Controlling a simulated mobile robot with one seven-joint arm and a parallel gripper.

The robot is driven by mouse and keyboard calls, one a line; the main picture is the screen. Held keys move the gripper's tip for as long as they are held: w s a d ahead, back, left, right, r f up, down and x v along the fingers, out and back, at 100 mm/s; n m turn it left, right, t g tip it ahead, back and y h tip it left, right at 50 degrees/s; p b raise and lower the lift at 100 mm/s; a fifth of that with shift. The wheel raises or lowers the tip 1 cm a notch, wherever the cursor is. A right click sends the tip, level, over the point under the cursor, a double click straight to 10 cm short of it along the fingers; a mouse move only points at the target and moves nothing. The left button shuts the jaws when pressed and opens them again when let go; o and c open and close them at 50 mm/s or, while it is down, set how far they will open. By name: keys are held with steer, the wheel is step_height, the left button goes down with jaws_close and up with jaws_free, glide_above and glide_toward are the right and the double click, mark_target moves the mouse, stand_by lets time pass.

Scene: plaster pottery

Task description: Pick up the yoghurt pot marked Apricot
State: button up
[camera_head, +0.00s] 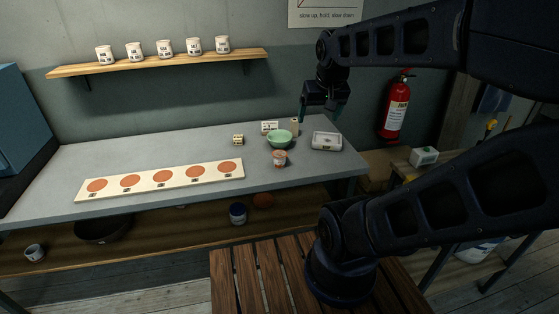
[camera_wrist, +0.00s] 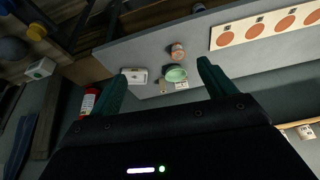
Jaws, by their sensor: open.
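A small pot with an orange-and-white side (camera_head: 279,160) stands upright on the grey workbench, just in front of a green bowl (camera_head: 280,138); its lettering is too small to read as Apricot. In the wrist view the same pot (camera_wrist: 177,51) shows beyond the fingers, next to the bowl (camera_wrist: 176,74). My gripper (camera_head: 321,112) hangs above the back right of the bench, up and to the right of the pot. Its fingers (camera_wrist: 160,75) are apart, with nothing held between them.
A white tray (camera_head: 326,141) lies right of the bowl. A small labelled block (camera_head: 238,140) and cards (camera_head: 269,128) stand nearby. A board with terracotta discs (camera_head: 160,180) lies left. Several white pots (camera_head: 165,48) stand on a wall shelf. The bench's left back is clear.

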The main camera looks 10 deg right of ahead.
steer(key=w+f+m, duration=0.3)
steer(key=w+f, duration=0.1)
steer(key=w, duration=0.5)
steer(key=m+g+h, duration=0.1)
steer(key=m+h, duration=0.2)
steer(key=m, duration=0.2)
glide_toward(279, 154)
steer(key=f, duration=0.2)
steer(key=shift+w+d+x, duration=0.1)
steer(key=shift+d+x, duration=0.05)
steer(key=shift+x, duration=2.5)
steer(key=shift+w+d+x, duration=0.1)
steer(key=shift+d+x, duration=0.05)
steer(key=shift+x, duration=2.55)
steer(key=shift+r, duration=0.2)
steer(key=shift+c, duration=0.2)
steer(key=c, duration=1)
